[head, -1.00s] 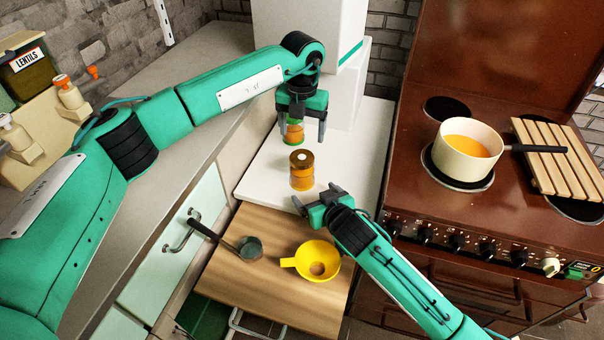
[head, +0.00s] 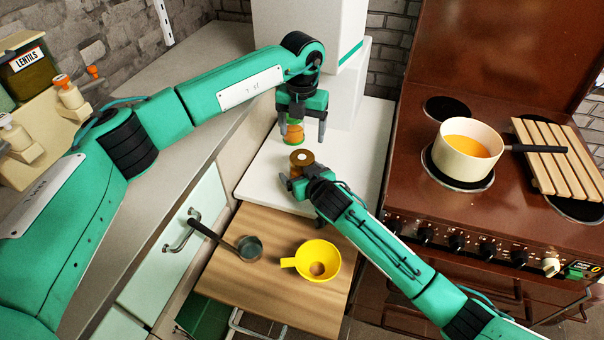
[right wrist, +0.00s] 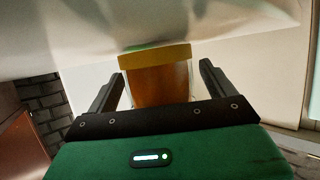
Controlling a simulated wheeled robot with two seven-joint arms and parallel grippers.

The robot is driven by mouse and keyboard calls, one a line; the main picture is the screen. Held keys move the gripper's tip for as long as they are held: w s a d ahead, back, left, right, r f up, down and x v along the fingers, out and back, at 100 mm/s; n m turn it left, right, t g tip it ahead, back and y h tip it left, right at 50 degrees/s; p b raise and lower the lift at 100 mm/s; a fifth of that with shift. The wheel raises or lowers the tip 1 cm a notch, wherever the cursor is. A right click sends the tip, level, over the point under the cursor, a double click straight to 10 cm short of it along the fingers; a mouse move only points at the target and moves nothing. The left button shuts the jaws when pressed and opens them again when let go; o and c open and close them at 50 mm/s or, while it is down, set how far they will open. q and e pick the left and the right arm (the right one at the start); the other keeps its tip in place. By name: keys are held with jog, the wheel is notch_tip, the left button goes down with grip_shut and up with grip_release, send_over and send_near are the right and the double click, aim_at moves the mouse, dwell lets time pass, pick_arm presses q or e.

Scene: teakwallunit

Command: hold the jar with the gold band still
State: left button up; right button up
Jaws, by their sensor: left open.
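The jar with the gold band (head: 301,158) stands upright on the white worktop; its lower body is mostly hidden behind my right gripper (head: 300,180). In the right wrist view the jar (right wrist: 158,80) shows its gold band on top and amber body, between the two spread fingers. A gap shows on its right side, a smaller one on its left. My left gripper (head: 304,128) is open, pointing down at a second jar with a green band (head: 294,134), just behind the first. That jar sits nearer its left finger; contact cannot be told.
A wooden board (head: 235,275) in front holds a yellow funnel (head: 318,262) and a dark-handled ladle (head: 248,247). To the right, a pot of orange liquid (head: 467,150) stands on the brown stove (head: 420,190). A white block rises behind the jars.

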aim_at(302, 157)
grip_shut()
dwell(0.3)
pick_arm(q)
jog(key=shift+f, duration=0.1)
jog(key=shift+f, duration=3.9)
jog(key=c, duration=1)
jog(key=o, duration=1)
jog(key=shift+o, duration=0.2)
jog(key=shift+r, duration=0.1)
